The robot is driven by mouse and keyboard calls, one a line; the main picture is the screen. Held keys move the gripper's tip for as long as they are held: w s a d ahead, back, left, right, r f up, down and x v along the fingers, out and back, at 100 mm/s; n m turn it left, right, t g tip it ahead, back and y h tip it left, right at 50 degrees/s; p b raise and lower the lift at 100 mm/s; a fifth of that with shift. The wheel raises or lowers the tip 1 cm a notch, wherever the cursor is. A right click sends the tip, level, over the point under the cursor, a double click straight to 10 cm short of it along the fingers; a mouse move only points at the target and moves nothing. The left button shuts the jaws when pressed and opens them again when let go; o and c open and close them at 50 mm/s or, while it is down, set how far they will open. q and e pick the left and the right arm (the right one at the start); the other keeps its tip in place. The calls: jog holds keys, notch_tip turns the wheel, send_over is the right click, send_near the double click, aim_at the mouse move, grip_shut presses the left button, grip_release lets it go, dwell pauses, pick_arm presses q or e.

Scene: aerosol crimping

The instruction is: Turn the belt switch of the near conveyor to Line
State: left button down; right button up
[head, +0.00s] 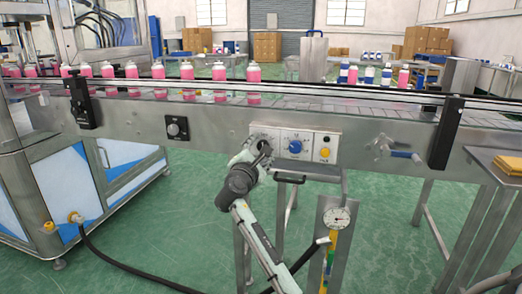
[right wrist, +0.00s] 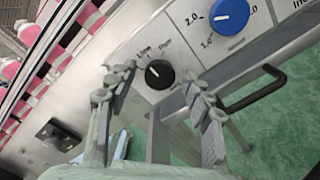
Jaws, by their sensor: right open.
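The belt switch is a small black rotary knob (right wrist: 160,74) on the pale panel of the near conveyor (head: 370,125), seen in the right wrist view. A printed "Line" label is at its upper left and another label, hard to read, is above it. A pale mark shows on the knob's upper left; its exact setting is hard to tell. My right gripper (right wrist: 160,95) is open and empty, its two fingers on either side of the knob in the picture, with no clear contact. In the head view my right gripper (head: 262,147) largely covers the switch. My left gripper is out of view.
A blue dial (head: 295,146) and a yellow button (head: 325,153) sit right of the switch. A black handle (right wrist: 252,92) juts out below the panel. A blue-handled valve (head: 402,154) is farther right. Pink bottles (head: 254,73) stand on the belt.

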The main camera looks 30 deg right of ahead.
jog(key=v, duration=1.2)
jog(key=shift+f, duration=0.15)
jog(key=s+a+f+m+g+y, duration=0.1)
jog(key=s+f+m+g+y, duration=0.25)
jog(key=f, duration=1.05)
jog(key=s+f+m+y, duration=0.2)
jog(key=s+f+y, duration=0.3)
jog(key=f, duration=0.8)
jog(key=s+a+f+m+g+y, duration=0.2)
jog(key=s+f+m, duration=0.2)
jog(key=s+f, duration=0.4)
jog(key=s+a+f+m+g+y, duration=0.1)
jog(key=s+a+f+m+g, duration=0.2)
jog(key=s+f, duration=0.5)
jog(key=s+m, duration=0.1)
jog(key=s, duration=0.2)
jog(key=shift+s+f+y, duration=0.35)
jog(key=shift+s, duration=0.05)
jog(key=shift+a, duration=0.1)
